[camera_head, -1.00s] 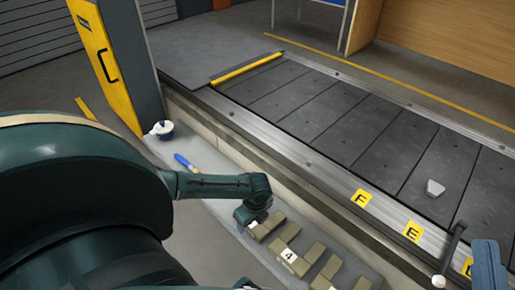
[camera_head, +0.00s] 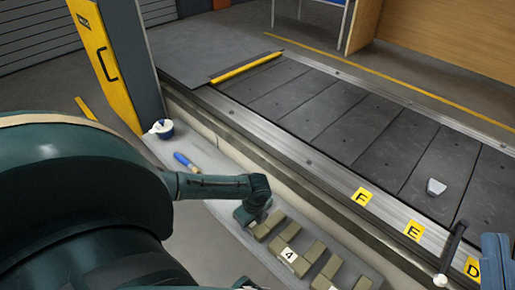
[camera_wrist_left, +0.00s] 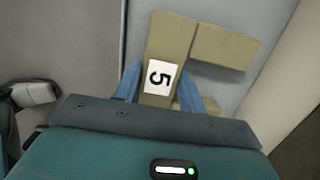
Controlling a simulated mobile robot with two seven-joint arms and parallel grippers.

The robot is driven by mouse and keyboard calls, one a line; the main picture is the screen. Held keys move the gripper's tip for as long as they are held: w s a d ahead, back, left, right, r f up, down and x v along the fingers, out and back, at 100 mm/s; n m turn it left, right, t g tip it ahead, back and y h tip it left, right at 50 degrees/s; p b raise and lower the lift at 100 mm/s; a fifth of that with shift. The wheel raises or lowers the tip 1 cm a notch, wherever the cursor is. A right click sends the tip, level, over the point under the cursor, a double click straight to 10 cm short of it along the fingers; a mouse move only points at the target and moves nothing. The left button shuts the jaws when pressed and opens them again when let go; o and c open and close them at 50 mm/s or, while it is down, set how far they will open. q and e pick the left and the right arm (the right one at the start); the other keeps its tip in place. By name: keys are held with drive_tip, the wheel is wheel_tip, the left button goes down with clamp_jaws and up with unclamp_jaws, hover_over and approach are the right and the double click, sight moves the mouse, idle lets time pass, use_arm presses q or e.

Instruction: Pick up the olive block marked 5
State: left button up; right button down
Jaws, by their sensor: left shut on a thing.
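The olive block marked 5 (camera_wrist_left: 167,42) is in the left wrist view, its white label facing the camera. My left gripper (camera_wrist_left: 158,92) has its blue fingers on either side of this block and is shut on it. In the head view my left gripper (camera_head: 244,216) points down at the far end of the row of olive blocks, and the label 5 cannot be made out there. I cannot tell whether the block is clear of the surface. My right gripper (camera_head: 495,262) shows only partly at the right edge, and its opening cannot be made out.
An olive block marked 4 (camera_head: 288,255) and several other olive pieces lie close by on the grey ledge (camera_head: 222,222). The slat conveyor (camera_head: 320,108) carries a small pale object (camera_head: 436,187).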

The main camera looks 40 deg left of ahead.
use_arm(q)
drive_tip(key=shift+c, duration=1)
drive_tip(key=shift+r, duration=0.1)
